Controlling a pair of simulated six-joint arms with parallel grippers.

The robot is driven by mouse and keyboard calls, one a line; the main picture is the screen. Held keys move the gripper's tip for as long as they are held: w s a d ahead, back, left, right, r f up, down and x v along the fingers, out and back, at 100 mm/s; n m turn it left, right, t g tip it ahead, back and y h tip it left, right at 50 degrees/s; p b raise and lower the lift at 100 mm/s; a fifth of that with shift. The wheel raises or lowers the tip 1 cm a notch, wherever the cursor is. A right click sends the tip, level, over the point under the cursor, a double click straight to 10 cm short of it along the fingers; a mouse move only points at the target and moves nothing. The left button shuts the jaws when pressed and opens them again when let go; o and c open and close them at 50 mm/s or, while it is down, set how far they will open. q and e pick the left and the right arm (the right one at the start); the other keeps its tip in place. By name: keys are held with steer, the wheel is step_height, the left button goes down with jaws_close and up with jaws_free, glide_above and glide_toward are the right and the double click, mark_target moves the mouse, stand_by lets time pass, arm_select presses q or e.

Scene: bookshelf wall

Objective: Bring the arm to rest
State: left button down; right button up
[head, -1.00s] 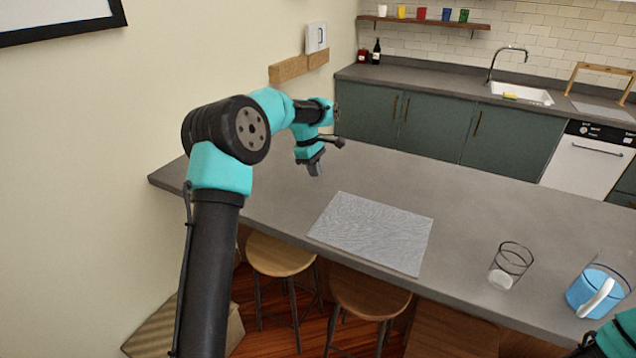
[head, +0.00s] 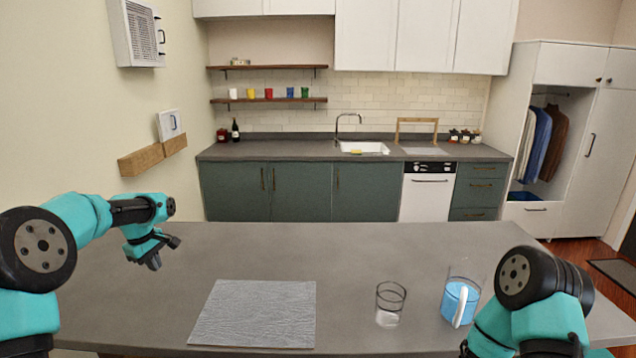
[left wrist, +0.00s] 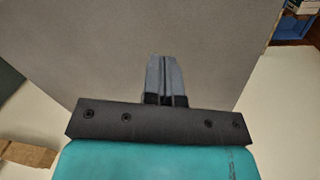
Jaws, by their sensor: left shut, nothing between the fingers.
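My left gripper (head: 153,262) is above the left part of the grey counter (head: 350,245), pointing down. It is shut and empty. In the left wrist view its two grey fingers (left wrist: 166,78) lie together over bare counter. My right arm (head: 530,305) shows at the lower right of the head view, partly cut off. The fingers of the right gripper do not show.
A grey mat (head: 258,312) lies on the counter right of my left gripper. A glass (head: 390,300) with white contents and a jug (head: 458,302) with blue liquid stand near my right arm. The left wall has a wooden ledge (head: 142,160).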

arm_select(q)
steer(key=s+a+r+m+t+y, duration=0.35)
steer(key=s+a+m, duration=0.35)
steer(key=m, duration=0.4)
steer(key=s+a+r+m+t+y, duration=0.25)
steer(key=s+a+r+m, duration=0.2)
steer(key=a+m, duration=0.5)
steer(key=s+d+f+m+h, duration=0.2)
steer(key=s+f, duration=0.2)
steer(key=f, duration=0.4)
steer(key=s+d+f+m+h, duration=0.25)
steer(key=s+f, duration=0.25)
steer(key=f, duration=0.3)
steer(key=s+d+f+n+g+h, duration=0.25)
steer(key=d+f+n, duration=0.3)
steer(key=f, duration=0.55)
steer(key=s+d+f+n+g, duration=0.1)
steer(key=d+f, duration=0.4)
steer(key=d, duration=0.5)
steer(key=s+d+f+n+g+h, duration=0.1)
steer(key=s+d+f+n, duration=0.2)
steer(key=d+f, duration=0.3)
steer(key=s+d+f+n+g+h, duration=0.1)
steer(key=d+f, duration=0.5)
steer(key=d, duration=1)
steer(key=s+n+g, duration=0.1)
steer(key=s+n, duration=0.1)
steer(key=s, duration=0.1)
steer(key=shift+s, duration=0.3)
